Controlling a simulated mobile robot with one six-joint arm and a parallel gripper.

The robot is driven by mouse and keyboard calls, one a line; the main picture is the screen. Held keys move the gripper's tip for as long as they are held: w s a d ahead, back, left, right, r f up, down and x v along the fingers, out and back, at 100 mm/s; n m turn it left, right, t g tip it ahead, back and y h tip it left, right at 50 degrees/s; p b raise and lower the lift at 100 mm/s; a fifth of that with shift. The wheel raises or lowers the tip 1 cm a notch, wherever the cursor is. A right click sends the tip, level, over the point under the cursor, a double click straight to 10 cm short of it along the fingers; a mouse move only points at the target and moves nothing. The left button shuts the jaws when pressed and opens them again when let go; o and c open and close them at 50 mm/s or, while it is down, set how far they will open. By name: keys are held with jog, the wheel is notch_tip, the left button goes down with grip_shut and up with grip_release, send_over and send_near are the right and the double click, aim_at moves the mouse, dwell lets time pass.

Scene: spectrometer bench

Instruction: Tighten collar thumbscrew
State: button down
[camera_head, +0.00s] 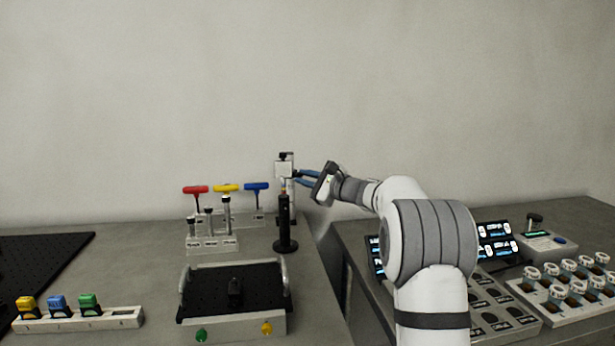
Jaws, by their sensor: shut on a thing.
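A black post holder (285,222) stands upright on a round black base near the right edge of the left bench. A collar and a small thumbscrew seem to sit at its top, but they are too small to make out clearly. My gripper (297,177) reaches in from the right at that height, its blue fingers pointing left. The fingers are shut on a small part at the top of the post holder, probably the thumbscrew. The fingertips partly hide it.
Red, yellow and blue T-handled drivers (227,188) stand in a rack left of the post. A black breadboard tray (210,292) with handles lies in front. A block with coloured pieces (75,320) is at front left. A gap separates the benches; screens (495,240) stand right.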

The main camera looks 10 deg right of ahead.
dwell(0.5)
jog(key=c, duration=1.4)
grip_release()
jog(key=v, duration=0.7)
jog(key=shift+s+d+b, duration=0.25)
jog(key=shift+b, duration=0.05)
jog(key=shift+f, duration=0.1)
